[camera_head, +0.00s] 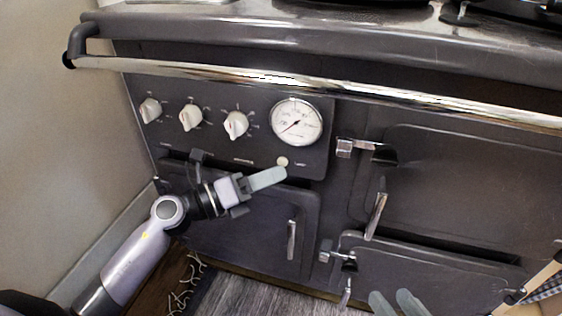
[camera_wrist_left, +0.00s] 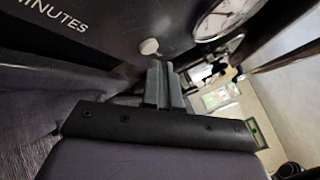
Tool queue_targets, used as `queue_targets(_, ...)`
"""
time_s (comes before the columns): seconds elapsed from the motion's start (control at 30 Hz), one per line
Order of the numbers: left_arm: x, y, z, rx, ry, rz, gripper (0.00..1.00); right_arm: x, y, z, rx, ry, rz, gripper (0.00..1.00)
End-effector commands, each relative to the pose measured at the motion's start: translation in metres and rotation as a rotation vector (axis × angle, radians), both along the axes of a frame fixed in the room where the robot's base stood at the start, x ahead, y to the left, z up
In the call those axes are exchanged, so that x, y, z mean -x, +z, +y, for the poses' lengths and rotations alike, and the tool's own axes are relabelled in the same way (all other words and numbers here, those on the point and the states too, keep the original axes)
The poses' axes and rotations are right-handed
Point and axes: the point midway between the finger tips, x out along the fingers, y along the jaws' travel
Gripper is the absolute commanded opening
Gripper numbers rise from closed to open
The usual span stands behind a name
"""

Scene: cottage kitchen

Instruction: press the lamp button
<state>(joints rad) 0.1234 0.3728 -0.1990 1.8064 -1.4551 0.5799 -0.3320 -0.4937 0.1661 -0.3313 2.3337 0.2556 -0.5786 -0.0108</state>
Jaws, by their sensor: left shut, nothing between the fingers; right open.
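The lamp button (camera_head: 282,162) is a small round cream knob on the dark stove panel, below the dial gauge. It also shows in the left wrist view (camera_wrist_left: 149,47), just beyond the fingertips. My left gripper (camera_head: 275,177) is shut and empty, its tips just below the button in the head view. In the left wrist view the shut fingers (camera_wrist_left: 164,70) leave a small gap to the button; I see no contact. My right gripper (camera_head: 397,298) is open and empty at the bottom edge, low in front of the stove, partly cut off.
Several white knobs (camera_head: 191,117) and the round gauge (camera_head: 296,122) sit on the panel. A chrome rail (camera_head: 330,88) runs across the stove above them. Oven doors (camera_head: 460,190) with latches and handles lie below and right. A pale wall (camera_head: 50,130) stands at left.

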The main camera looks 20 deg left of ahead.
Motion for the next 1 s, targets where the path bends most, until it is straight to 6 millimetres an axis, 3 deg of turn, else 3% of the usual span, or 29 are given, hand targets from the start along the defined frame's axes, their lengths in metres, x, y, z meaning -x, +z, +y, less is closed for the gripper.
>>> queue_targets(0.17,0.008,0.001,0.0,-0.001,0.001,0.001,0.0,0.0,0.005,0.0,0.0,0.0,-0.003,0.46)
queue_targets(0.63,0.054,0.0,0.002,-0.001,0.001,0.001,0.0,0.0,0.017,0.0,-0.001,-0.001,-0.002,0.46)
queue_targets(1.0,0.06,0.0,0.002,0.0,0.001,-0.001,0.0,0.0,0.017,0.0,-0.001,-0.001,-0.002,0.46)
